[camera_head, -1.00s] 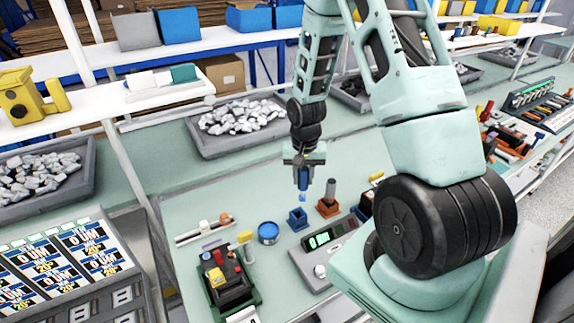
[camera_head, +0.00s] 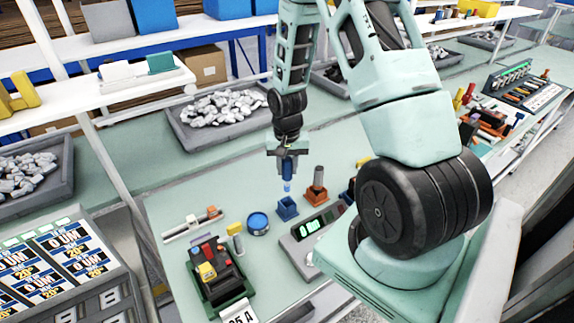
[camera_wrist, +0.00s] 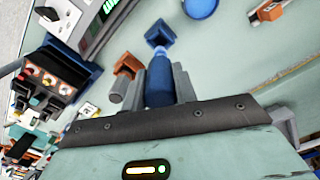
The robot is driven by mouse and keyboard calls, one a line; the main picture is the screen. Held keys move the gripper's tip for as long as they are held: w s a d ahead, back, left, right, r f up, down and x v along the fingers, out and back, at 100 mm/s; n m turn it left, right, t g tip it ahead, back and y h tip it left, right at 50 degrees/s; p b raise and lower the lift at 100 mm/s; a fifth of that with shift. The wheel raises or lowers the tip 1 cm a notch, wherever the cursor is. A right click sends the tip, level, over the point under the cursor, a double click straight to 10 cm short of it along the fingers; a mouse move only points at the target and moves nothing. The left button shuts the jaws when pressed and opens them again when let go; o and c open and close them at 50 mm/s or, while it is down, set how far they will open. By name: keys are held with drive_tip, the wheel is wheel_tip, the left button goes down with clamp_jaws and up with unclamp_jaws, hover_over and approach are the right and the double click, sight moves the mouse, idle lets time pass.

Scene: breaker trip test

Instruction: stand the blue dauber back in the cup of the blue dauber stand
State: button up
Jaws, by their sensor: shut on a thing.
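My gripper (camera_head: 287,168) is shut on the blue dauber (camera_head: 287,172) and holds it roughly upright, its lighter blue tip pointing down. The blue dauber stand (camera_head: 287,210) is on the bench just below the tip. The head view shows a small gap between tip and stand. In the wrist view, the dauber (camera_wrist: 158,85) is between the two grey fingers, and the blue stand (camera_wrist: 160,33) shows beyond its tip. I cannot tell from the wrist view whether the tip is exactly over the cup, whose inside is mostly hidden.
An orange stand (camera_head: 316,192) holding a grey-brown dauber is close to the right of the blue stand. A round blue-topped tin (camera_head: 258,222) is to the left. A meter with a green display (camera_head: 310,232) is in front. A green tray with a device (camera_head: 220,275) is front left.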

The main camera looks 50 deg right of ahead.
sight(287, 186)
drive_tip(key=shift+f+b, duration=1.3)
drive_tip(key=shift+f, duration=0.8)
drive_tip(key=shift+f+b, duration=2.2)
drive_tip(key=shift+f, duration=0.8)
drive_tip(key=o, duration=1)
drive_tip(key=shift+o, duration=0.3)
wheel_tip(287, 186, up, 17)
drive_tip(key=b, duration=0.3)
drive_tip(key=shift+r, duration=0.2)
